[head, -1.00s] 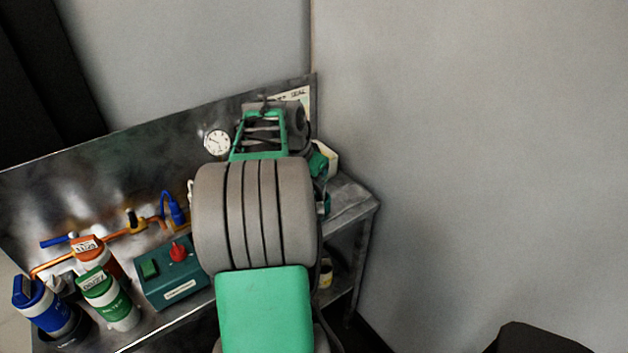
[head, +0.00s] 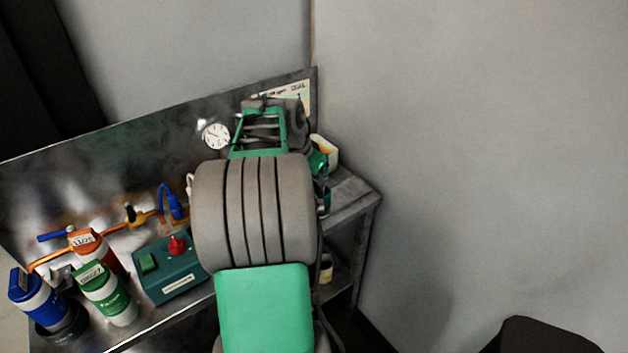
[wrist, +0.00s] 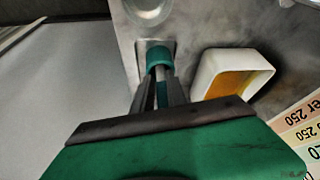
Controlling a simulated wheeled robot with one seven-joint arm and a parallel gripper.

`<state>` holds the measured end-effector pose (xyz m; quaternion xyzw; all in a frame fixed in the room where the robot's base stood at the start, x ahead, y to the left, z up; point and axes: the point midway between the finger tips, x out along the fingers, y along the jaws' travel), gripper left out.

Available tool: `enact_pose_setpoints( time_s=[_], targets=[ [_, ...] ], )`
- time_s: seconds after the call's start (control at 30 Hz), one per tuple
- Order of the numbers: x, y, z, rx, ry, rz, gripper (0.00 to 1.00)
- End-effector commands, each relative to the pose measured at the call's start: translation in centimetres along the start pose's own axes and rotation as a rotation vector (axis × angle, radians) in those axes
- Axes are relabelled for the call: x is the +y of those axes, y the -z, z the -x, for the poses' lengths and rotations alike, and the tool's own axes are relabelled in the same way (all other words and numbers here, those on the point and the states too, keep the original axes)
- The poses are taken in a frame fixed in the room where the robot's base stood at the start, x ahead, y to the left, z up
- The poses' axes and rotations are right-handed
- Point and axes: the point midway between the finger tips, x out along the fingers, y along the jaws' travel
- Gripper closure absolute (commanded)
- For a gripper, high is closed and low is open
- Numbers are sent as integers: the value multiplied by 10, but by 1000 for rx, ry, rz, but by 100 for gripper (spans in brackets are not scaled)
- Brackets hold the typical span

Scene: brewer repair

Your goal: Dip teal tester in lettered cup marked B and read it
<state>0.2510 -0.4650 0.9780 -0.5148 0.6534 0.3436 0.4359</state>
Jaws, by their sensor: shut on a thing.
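In the wrist view, the fingers of my gripper (wrist: 158,85) are shut on the teal tester (wrist: 159,56), whose rounded teal end shows between and beyond the fingertips. The tester is over the metal bench top; I cannot tell whether it touches anything. A round, pale, shiny thing (wrist: 148,8) is cut off at the top edge, beyond the tester; I cannot tell whether it is a cup. No letter B is readable in any view. In the head view my own arm hides most of the gripper and the bench in front of it.
A white open tray (wrist: 205,78) with yellow inside is close right of the fingers. A printed chart (wrist: 300,130) is at lower right. In the head view, a teal switch box (head: 170,268), bottles (head: 103,293) and an orange pipe (head: 50,262) stand left. A grey wall closes the right.

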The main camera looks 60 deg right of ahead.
Motion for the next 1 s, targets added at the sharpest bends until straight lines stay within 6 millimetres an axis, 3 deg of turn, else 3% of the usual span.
enact_pose_setpoints(
  time_s=[0.9, 0.93, 1.0],
  targets=[
    [0, -3, -8, 0, 1, 0, 100],
    [0, -3, -8, 0, 1, 0, 82],
    [0, -3, -8, 0, 0, 0, 76]
  ],
)
